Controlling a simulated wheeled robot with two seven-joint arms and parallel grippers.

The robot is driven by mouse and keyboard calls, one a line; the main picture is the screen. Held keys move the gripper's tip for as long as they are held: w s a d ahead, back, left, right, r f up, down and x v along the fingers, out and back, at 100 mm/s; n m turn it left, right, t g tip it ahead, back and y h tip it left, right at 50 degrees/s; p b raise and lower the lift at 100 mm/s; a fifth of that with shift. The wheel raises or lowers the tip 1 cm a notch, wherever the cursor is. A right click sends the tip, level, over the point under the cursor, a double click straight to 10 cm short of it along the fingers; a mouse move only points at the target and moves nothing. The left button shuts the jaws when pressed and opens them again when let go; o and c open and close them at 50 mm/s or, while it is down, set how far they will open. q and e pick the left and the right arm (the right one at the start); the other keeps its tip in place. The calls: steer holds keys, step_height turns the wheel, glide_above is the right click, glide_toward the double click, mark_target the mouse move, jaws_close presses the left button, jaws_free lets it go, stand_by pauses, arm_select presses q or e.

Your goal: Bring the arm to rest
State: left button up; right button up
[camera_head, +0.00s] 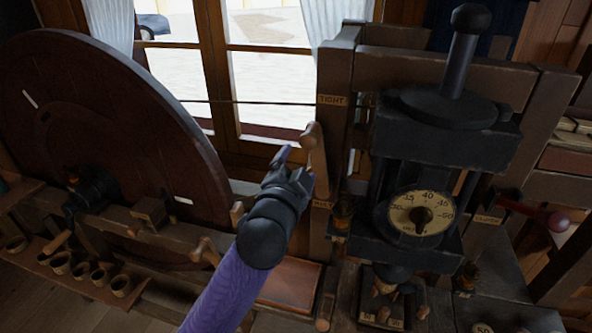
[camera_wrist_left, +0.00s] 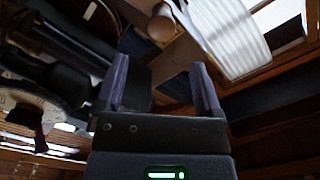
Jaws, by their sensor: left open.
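My left arm (camera_head: 228,290), in a purple sleeve, reaches up from the bottom of the head view. Its left gripper (camera_head: 298,158) is beside a wooden lever with a rounded knob (camera_head: 314,140), close to the post labelled TIGHT. Whether they touch is hard to tell. In the left wrist view the two fingers of the gripper (camera_wrist_left: 160,85) stand apart with nothing between them. A rounded wooden knob (camera_wrist_left: 161,27) shows beyond the fingertips there. My right gripper is in neither view.
A large dark wheel (camera_head: 110,130) stands at the left. A black machine with a round dial (camera_head: 421,217) and a top handle (camera_head: 460,50) stands at the right. Small cups (camera_head: 121,285) line a shelf at lower left.

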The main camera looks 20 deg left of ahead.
arm_select(q)
steer(key=shift+s, duration=0.3)
